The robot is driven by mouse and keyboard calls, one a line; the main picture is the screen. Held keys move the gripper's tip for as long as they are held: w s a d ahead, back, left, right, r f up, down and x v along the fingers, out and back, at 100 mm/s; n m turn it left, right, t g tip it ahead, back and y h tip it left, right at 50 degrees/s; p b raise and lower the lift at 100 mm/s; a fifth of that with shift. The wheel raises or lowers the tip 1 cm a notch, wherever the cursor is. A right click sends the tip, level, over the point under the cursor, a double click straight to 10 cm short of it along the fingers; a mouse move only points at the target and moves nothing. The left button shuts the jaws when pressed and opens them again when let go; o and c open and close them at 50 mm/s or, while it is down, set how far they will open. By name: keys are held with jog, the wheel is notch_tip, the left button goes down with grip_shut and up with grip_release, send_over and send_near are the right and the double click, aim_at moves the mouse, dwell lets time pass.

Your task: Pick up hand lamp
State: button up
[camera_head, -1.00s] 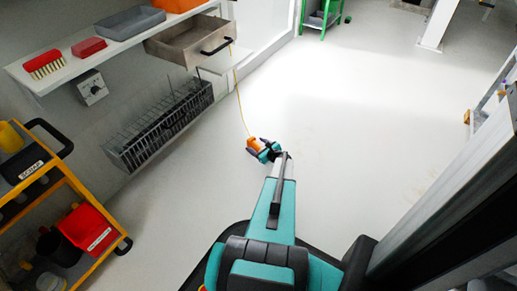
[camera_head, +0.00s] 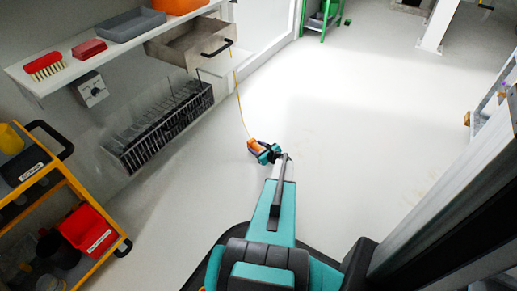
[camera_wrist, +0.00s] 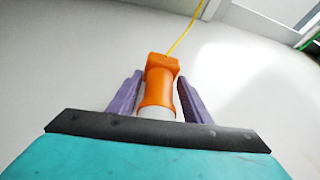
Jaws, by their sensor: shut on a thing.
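The hand lamp (camera_wrist: 160,82) is orange with a pale lower end, and a yellow cord runs from its far end. My gripper (camera_wrist: 158,92) has its two purple fingers on either side of the lamp and is shut on it. In the head view the orange lamp (camera_head: 254,145) shows at the end of my arm, with my gripper (camera_head: 263,150) around it. The yellow cord (camera_head: 238,95) runs from the lamp up toward the drawer area. The lamp's near end is partly hidden by my gripper body in the wrist view.
A shelf (camera_head: 125,40) with a brush, a red box and a grey tray runs along the left wall. An open drawer (camera_head: 185,50) and a wire basket (camera_head: 160,125) are below it. A yellow trolley (camera_head: 85,190) stands at left. The floor (camera_head: 370,130) is clear ahead and right.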

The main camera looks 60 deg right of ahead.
jog(key=shift+r, duration=0.1)
jog(key=shift+r+p, duration=0.55)
jog(key=shift+r, duration=0.25)
jog(key=shift+c, duration=0.6)
notch_tip(320, 180, up, 2)
jog(key=shift+r+p, duration=0.15)
jog(key=shift+p, duration=0.45)
jog(key=s+a+p, duration=0.1)
jog(key=s+a, duration=0.2)
jog(key=s, duration=0.1)
jog(key=s+a+p, duration=0.1)
jog(key=s+a, duration=0.2)
jog(key=a, duration=0.1)
jog(key=s+a+r+p, duration=0.1)
jog(key=s+a, duration=0.3)
jog(key=shift+s, duration=0.35)
jog(key=shift+p, duration=0.3)
